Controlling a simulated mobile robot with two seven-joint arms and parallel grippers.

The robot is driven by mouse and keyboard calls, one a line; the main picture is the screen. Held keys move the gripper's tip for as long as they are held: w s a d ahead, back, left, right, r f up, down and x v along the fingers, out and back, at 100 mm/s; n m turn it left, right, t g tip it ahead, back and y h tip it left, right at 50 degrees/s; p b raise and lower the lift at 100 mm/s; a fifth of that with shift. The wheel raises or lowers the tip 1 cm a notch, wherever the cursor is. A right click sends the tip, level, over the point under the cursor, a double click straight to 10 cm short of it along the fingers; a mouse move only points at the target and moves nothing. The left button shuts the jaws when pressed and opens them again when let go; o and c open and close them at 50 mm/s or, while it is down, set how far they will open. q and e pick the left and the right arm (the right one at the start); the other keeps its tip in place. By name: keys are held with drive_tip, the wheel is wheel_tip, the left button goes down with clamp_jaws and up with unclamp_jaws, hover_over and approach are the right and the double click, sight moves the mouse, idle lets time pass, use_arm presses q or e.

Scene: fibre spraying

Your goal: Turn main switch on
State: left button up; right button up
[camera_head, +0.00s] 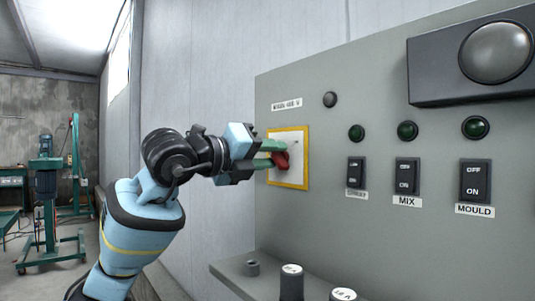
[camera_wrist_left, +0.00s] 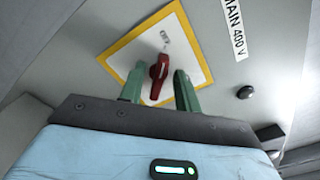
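The main switch is a red handle (camera_head: 281,161) on a white plate with a yellow border (camera_head: 304,172), at the left of the grey control panel. In the left wrist view the red handle (camera_wrist_left: 157,76) lies between the two green fingers of my left gripper (camera_wrist_left: 160,86). Gaps show on both sides of it, so the fingers are open around or just in front of the handle. In the head view my left gripper (camera_head: 274,156) reaches the plate from the left and partly covers the handle. My right gripper is not in view.
The grey panel (camera_head: 330,215) carries black rocker switches, such as the MIX switch (camera_head: 407,177) and MOULD switch (camera_head: 475,181), with dark green lamps above. Black knobs (camera_head: 291,281) stand on a ledge below. A green machine (camera_head: 47,190) stands far left.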

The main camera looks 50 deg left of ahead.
use_arm(q)
clamp_jaws()
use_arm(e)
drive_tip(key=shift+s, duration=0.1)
